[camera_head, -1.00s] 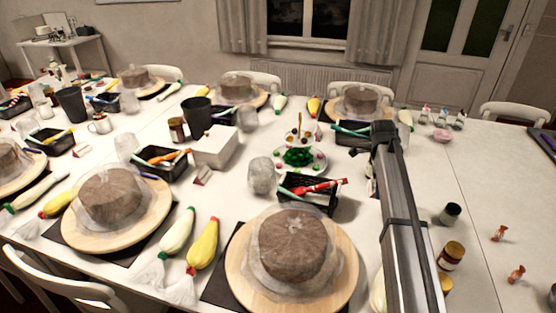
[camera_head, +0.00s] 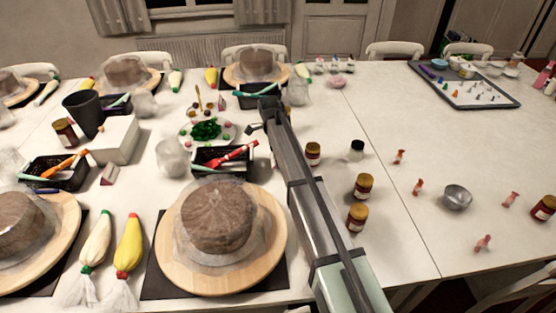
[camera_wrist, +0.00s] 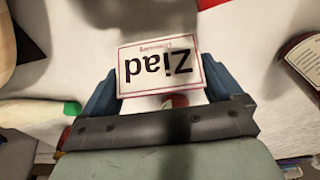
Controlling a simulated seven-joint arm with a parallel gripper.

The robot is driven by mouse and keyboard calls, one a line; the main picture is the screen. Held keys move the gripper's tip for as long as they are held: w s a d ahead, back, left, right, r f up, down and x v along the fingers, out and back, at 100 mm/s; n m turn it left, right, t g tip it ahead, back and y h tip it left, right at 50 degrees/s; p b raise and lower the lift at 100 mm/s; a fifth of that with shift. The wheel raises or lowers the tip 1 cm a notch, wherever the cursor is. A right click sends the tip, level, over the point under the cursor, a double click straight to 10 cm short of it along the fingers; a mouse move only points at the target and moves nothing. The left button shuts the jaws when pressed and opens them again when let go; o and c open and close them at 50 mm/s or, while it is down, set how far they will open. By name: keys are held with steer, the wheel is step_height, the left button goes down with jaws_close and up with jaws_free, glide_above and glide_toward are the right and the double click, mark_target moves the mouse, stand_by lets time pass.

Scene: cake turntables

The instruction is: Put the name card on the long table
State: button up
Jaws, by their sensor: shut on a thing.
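The name card (camera_wrist: 160,66) is white with a thin red border and reads "Ziad", upside down in the wrist view. My gripper (camera_wrist: 162,84) is shut on it, with one blue-grey finger at each side edge. In the head view my arm reaches over the long white table (camera_head: 385,125), its far end near a black tray of piping tools at the table's middle. The card is too small or hidden there to tell clearly. I cannot tell how high the card is above the table.
A cake on a wooden turntable (camera_head: 163,240) stands left of my arm. Several jars, one of them brown with a red band (camera_head: 364,186), stand right of it. Small orange figures and a metal bowl (camera_head: 457,197) lie farther right. The white surface between them is mostly free.

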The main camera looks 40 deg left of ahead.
steer(key=shift+f, duration=1.55)
steer(key=shift+f, duration=0.15)
steer(key=o, duration=0.7)
steer(key=shift+c, duration=0.2)
step_height(320, 180, up, 12)
steer(key=s+a, duration=0.1)
steer(key=shift+a, duration=0.15)
steer(key=shift+s, duration=0.1)
